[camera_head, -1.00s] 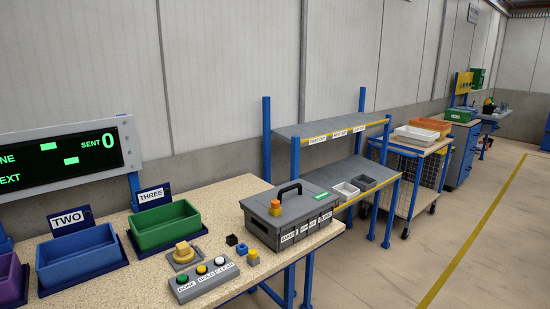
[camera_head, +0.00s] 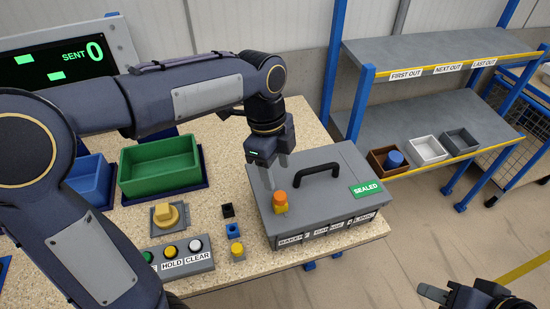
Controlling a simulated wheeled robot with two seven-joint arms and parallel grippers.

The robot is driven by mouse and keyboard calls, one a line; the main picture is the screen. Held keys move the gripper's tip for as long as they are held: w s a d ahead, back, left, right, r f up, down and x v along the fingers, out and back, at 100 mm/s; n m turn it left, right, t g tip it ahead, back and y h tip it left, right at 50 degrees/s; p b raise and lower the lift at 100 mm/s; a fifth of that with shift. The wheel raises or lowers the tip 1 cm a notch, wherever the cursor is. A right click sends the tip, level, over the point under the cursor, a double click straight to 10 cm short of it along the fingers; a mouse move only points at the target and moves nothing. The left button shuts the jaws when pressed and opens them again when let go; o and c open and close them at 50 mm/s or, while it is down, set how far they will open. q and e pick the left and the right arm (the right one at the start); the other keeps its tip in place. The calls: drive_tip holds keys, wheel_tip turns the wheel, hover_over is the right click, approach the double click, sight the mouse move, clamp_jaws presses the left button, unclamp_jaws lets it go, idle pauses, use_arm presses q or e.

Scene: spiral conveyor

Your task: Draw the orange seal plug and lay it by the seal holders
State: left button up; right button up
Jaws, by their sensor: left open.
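The orange seal plug (camera_head: 280,198) stands upright in a yellow piece on the lid of a closed grey case (camera_head: 320,197). The case has a black handle and a green SEALED label. My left gripper (camera_head: 276,183) is open, fingers pointing down, just above and behind the plug; whether the fingers touch it I cannot tell. Left of the case, a small black block (camera_head: 228,210), a blue block (camera_head: 233,230) and a yellow block (camera_head: 237,250) stand in a row; which are seal holders is not marked. My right gripper (camera_head: 450,296) is partly in view at the lower right, away from the table.
A button box (camera_head: 183,256) and a yellow knob (camera_head: 165,214) sit left of the blocks. A green bin (camera_head: 160,168) and a blue bin (camera_head: 90,180) stand behind. At right, a shelf (camera_head: 400,133) holds small trays, one with a blue cylinder (camera_head: 394,158).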

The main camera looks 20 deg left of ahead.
sight(280, 195)
use_arm(q)
drive_tip(key=f, duration=0.5)
drive_tip(key=d+f, duration=0.1)
drive_tip(key=f, duration=0.1)
drive_tip(key=shift+s+f, duration=0.2)
drive_tip(key=shift+s, duration=0.1)
drive_tip(key=shift+c, duration=0.2)
clamp_jaws()
drive_tip(key=shift+r+p, duration=1.85)
drive_tip(key=shift+r, duration=0.15)
drive_tip(key=shift+r, duration=0.1)
drive_tip(key=shift+r+p, duration=1.55)
drive_tip(key=shift+r, duration=0.4)
drive_tip(key=shift+s+f, duration=0.1)
